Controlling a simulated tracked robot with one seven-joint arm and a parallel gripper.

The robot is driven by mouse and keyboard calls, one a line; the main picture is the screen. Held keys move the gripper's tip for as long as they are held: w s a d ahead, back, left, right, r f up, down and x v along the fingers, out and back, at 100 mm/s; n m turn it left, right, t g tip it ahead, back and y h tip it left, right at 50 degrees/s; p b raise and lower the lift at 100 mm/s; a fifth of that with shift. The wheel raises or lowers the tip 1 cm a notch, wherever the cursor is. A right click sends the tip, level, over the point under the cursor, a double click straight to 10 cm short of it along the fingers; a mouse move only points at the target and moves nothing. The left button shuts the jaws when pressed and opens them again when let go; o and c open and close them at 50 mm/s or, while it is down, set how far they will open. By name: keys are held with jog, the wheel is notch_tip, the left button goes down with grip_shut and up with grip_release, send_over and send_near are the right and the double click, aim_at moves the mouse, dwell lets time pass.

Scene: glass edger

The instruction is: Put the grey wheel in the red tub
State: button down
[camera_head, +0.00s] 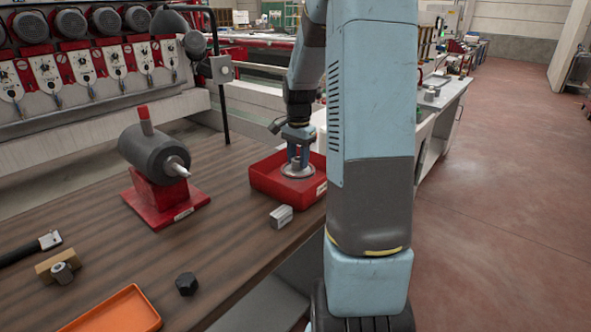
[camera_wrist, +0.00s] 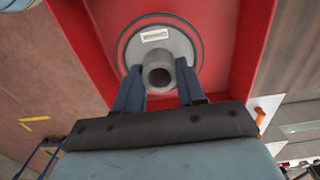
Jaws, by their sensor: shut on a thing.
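The grey wheel (camera_head: 297,170) is a round disc with a raised hub, seen over the red tub (camera_head: 268,181) on the wooden bench. In the wrist view the wheel (camera_wrist: 183,45) has a white label and a hollow hub. My gripper (camera_head: 299,158) is shut on the hub, with one blue finger on each side; the fingers also show in the wrist view (camera_wrist: 159,88). The tub's red floor and wall (camera_wrist: 225,75) surround the wheel there. I cannot tell whether the wheel touches the tub floor.
A grey motor-like unit on a red base (camera_head: 165,200) stands left of the tub. A small metal block (camera_head: 281,216) lies in front of the tub. A black hexagonal piece (camera_head: 187,284) and an orange tray (camera_head: 117,311) are nearer. The bench between them is clear.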

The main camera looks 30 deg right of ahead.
aim_at(297, 168)
jog(key=shift+w+d+f, duration=0.2)
jog(key=shift+w+f, duration=0.45)
jog(key=shift+f, duration=1.7)
jog(key=shift+f, duration=0.1)
jog(key=c, duration=0.7)
grip_release()
jog(key=shift+o, duration=0.2)
